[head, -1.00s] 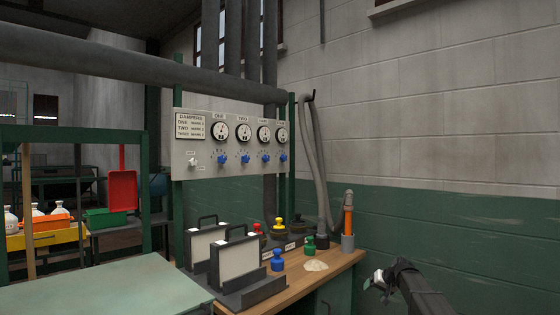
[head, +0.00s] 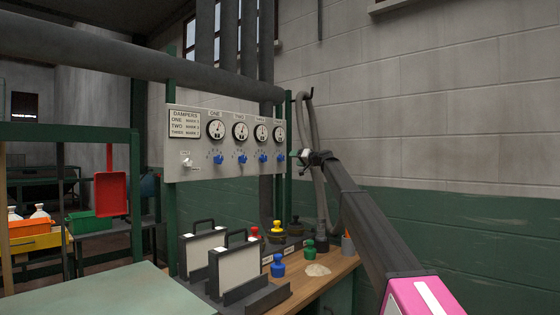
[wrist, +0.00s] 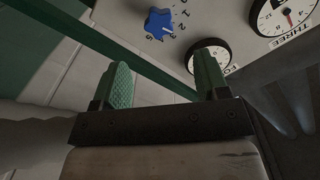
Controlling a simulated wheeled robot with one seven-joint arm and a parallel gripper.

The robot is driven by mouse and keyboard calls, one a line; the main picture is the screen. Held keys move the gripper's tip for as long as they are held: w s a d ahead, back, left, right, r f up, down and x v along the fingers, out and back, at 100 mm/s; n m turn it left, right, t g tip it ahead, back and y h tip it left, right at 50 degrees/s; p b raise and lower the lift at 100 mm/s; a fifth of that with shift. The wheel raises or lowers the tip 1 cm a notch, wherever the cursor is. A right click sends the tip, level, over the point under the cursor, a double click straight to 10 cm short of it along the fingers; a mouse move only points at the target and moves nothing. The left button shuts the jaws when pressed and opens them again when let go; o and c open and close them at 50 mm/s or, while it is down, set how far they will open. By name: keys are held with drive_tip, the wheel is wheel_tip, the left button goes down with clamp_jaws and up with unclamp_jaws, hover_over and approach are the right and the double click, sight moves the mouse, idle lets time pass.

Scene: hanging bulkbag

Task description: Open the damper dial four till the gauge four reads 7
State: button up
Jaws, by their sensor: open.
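The blue damper dial four (head: 280,156) is the rightmost of the row of blue dials on the white panel. It shows in the wrist view as a blue star-shaped knob (wrist: 158,24) beside printed numbers. Gauge four (head: 279,134) is above it, too small to read. In the wrist view gauge four (wrist: 208,57) is partly covered by one finger and its reading cannot be told. My gripper (head: 303,156) is just right of the panel's edge in the head view. In the wrist view my gripper (wrist: 165,80) has its green-padded fingers apart, empty and clear of the dial.
Gauge three (wrist: 287,14) lies beside gauge four. A green post (head: 288,125) stands at the panel's right edge, and a grey hose (head: 310,115) hangs behind my gripper. Below, a wooden bench (head: 335,264) holds coloured knobbed weights and two framed boards.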

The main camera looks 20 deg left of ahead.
sight(282, 158)
drive_tip(key=x, duration=1)
drive_tip(key=shift+w+a, duration=0.15)
drive_tip(key=shift+a, duration=0.05)
drive_tip(key=shift+c, duration=0.3)
drive_tip(key=c, duration=0.9)
